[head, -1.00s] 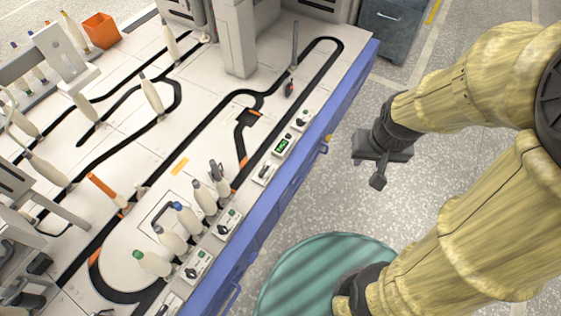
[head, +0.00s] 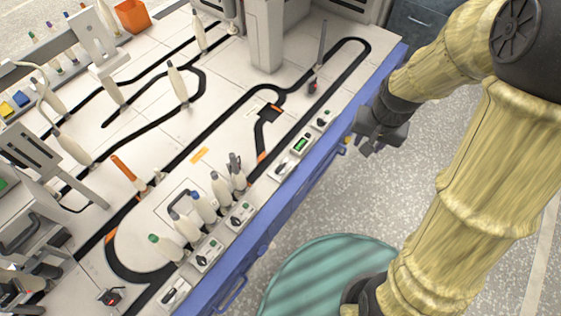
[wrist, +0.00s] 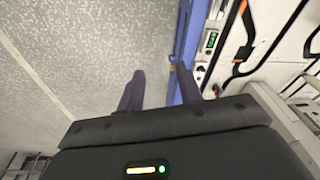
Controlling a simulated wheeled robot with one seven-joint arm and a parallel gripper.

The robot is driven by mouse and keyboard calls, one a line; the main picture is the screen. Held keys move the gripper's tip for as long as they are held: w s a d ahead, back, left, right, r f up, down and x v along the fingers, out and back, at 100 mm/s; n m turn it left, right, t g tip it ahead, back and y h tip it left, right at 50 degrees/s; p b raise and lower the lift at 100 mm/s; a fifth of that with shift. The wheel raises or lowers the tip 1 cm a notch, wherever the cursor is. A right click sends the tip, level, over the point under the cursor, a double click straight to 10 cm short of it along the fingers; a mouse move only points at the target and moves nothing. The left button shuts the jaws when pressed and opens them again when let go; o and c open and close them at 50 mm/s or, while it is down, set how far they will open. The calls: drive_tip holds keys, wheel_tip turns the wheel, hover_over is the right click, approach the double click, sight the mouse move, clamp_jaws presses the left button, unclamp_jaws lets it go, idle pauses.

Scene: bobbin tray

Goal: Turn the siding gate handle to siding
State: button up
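My gripper (head: 376,140) hangs over the floor just right of the bench's blue front edge, apart from the bench. In the wrist view its two dark fingers (wrist: 160,85) stand apart with nothing between them. A black track junction piece with an orange stripe (head: 270,110) sits where a short branch leaves the main track. Small switch boxes line the front edge, among them one with a dark knob (head: 323,118) and one with a dark lever (head: 281,171). I cannot tell which of these is the siding gate handle; no label is readable.
A green display box (head: 300,144) sits among the switch boxes. Several upright bobbins, one with a blue top (head: 204,205), stand behind the front edge. A thin post (head: 320,45) rises near the far track bend. A teal round surface (head: 315,275) lies in front of the bench.

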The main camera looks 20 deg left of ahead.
drive_tip(key=w+a+f+m+g+p, duration=0.1)
drive_tip(key=w+a+f, duration=0.2)
drive_tip(key=a, duration=0.3)
drive_tip(key=w+a+f+m+p, duration=0.1)
drive_tip(key=w+a+f, duration=0.2)
drive_tip(key=a, duration=0.4)
drive_tip(key=m+p, duration=0.1)
drive_tip(key=p, duration=0.1)
hover_over(280, 166)
wheel_tip(280, 166, down, 7)
drive_tip(key=shift+f+g, duration=0.1)
drive_tip(key=shift+g, duration=0.3)
wheel_tip(280, 166, down, 18)
drive_tip(key=b, duration=0.5)
drive_tip(key=shift+r, duration=0.25)
clamp_jaws()
